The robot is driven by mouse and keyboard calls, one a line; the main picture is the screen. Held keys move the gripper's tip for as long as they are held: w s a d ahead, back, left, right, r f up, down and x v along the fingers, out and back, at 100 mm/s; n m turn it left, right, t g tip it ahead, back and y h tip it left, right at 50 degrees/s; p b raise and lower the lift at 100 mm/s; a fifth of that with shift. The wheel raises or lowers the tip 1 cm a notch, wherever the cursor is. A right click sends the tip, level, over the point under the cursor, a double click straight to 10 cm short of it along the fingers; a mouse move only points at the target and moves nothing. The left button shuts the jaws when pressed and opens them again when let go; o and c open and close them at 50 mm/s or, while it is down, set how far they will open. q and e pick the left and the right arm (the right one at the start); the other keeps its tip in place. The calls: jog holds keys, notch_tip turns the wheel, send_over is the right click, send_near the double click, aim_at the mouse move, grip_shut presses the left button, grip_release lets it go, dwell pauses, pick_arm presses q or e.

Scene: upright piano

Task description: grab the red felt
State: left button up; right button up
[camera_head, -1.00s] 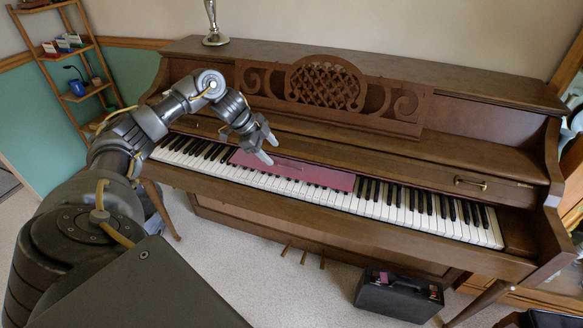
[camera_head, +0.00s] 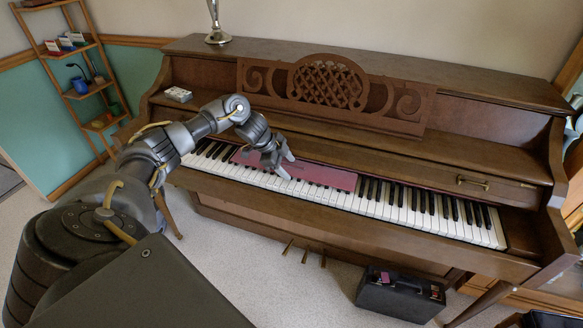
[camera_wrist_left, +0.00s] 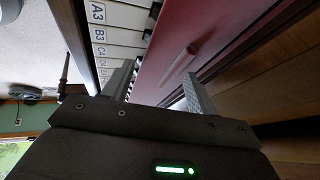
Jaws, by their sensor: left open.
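The red felt (camera_head: 325,176) is a flat dark pink-red strip lying along the middle keys of the piano keyboard (camera_head: 420,207). My left gripper (camera_head: 287,170) is open above the felt's left part, pointing down toward it. In the left wrist view the felt (camera_wrist_left: 215,40) runs up between and beyond the two open fingers (camera_wrist_left: 155,88), with nothing held between them. A thin pale stick-like thing with a reddish end (camera_wrist_left: 178,64) lies on the felt there. Whether the fingers touch the felt cannot be told. My right gripper is not in view.
The music stand (camera_head: 330,90) and fallboard rise behind the keys. A small box (camera_head: 178,94) and a silver candlestick (camera_head: 217,25) stand on the piano. A black case (camera_head: 400,295) is on the floor at the lower right. Labelled white keys (camera_wrist_left: 99,32) lie beside the felt.

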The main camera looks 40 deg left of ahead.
pick_arm(q)
jog(key=shift+c, duration=0.5)
jog(key=c, duration=0.6)
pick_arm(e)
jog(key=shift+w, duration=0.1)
pick_arm(q)
jog(key=shift+r, duration=0.1)
